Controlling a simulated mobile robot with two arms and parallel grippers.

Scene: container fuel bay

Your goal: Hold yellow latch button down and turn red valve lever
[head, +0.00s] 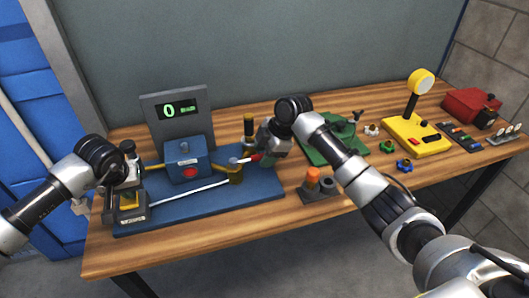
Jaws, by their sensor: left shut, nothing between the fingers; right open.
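The yellow latch button (129,200) sits on a dark labelled box at the left end of the blue base board (215,208). My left gripper (128,184) is shut and empty, close behind the button in the picture; I cannot tell whether it touches anything. I cannot tell whether the fingers touch the lever.
A blue box with a red button (190,172) and a grey panel with a green display reading 0 (178,108) stand on the board. An orange-topped part (313,178), green tray (325,148) and yellow device (418,135) lie to the right on the wooden table (205,247).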

